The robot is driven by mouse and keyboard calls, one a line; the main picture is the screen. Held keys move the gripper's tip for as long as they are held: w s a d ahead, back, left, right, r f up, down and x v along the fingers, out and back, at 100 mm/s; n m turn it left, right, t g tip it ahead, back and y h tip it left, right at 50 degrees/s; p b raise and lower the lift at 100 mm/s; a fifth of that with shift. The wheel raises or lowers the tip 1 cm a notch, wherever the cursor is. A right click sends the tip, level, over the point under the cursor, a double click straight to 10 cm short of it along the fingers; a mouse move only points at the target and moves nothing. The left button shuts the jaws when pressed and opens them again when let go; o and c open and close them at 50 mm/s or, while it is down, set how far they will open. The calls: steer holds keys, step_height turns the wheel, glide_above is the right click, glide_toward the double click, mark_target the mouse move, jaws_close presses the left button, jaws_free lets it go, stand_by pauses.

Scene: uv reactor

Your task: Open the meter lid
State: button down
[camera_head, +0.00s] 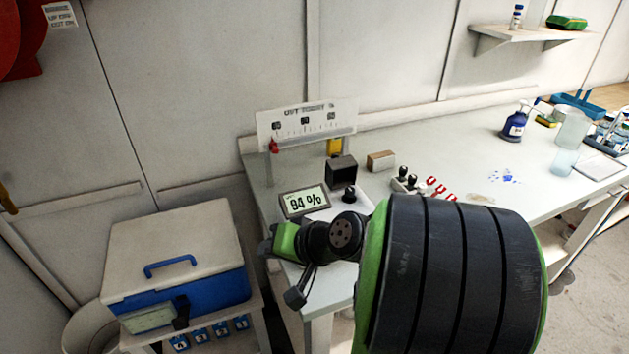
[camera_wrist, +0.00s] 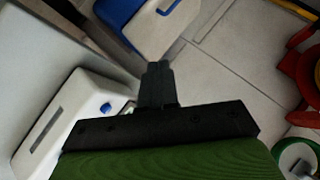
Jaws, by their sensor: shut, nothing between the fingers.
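The meter is a pale unit on the left end of the bench, with a tilted display (camera_head: 305,202) reading 94 %. A dark box-shaped part (camera_head: 341,171) stands behind the display and a black knob (camera_head: 349,194) beside it. I cannot tell for sure which part is the lid. My arm hides much of the meter's front. My gripper (camera_head: 268,246) is at the bench's left front edge, in front of the display and apart from the dark part. In the wrist view its fingers (camera_wrist: 157,70) are together and empty, above the floor.
A blue case with a pale lid (camera_head: 174,250) and blue handle stands on a low stand at left; it also shows in the wrist view (camera_wrist: 150,22). A UVT scale board (camera_head: 306,122) stands behind the meter. A small brown-sided block (camera_head: 381,161) and red clips (camera_head: 440,188) lie right.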

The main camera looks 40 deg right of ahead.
steer(key=d+f+m+t+b, duration=0.1)
steer(key=d+m, duration=0.1)
steer(key=d, duration=0.1)
steer(key=d+f+m+t+h+b, duration=0.1)
steer(key=d+m+t+b, duration=0.1)
steer(key=d, duration=0.2)
steer(key=d+f+m+t+h+b, duration=0.1)
steer(key=d+m+b, duration=0.1)
steer(key=d, duration=0.1)
steer(key=shift+w+d+f+t, duration=0.15)
steer(key=shift+f+t, duration=0.1)
steer(key=shift+t, duration=0.15)
steer(key=s+d+r+m+t+h+b, duration=0.1)
steer(key=s+d+m+t+h, duration=0.1)
steer(key=s+d+m+h, duration=0.3)
steer(key=s+d+r+m+t+h+b, duration=0.2)
steer(key=d+m, duration=0.1)
steer(key=d, duration=0.4)
steer(key=shift+g, duration=0.3)
steer(key=p+x, duration=0.1)
steer(key=x, duration=0.3)
steer(key=p+x, duration=0.2)
steer(key=x, duration=0.3)
steer(key=p+x, duration=0.2)
steer(key=x, duration=0.3)
steer(key=shift+d+f, duration=0.15)
steer(key=shift+f, duration=0.15)
steer(key=shift+w+r+p, duration=0.1)
steer(key=shift+p, duration=0.35)
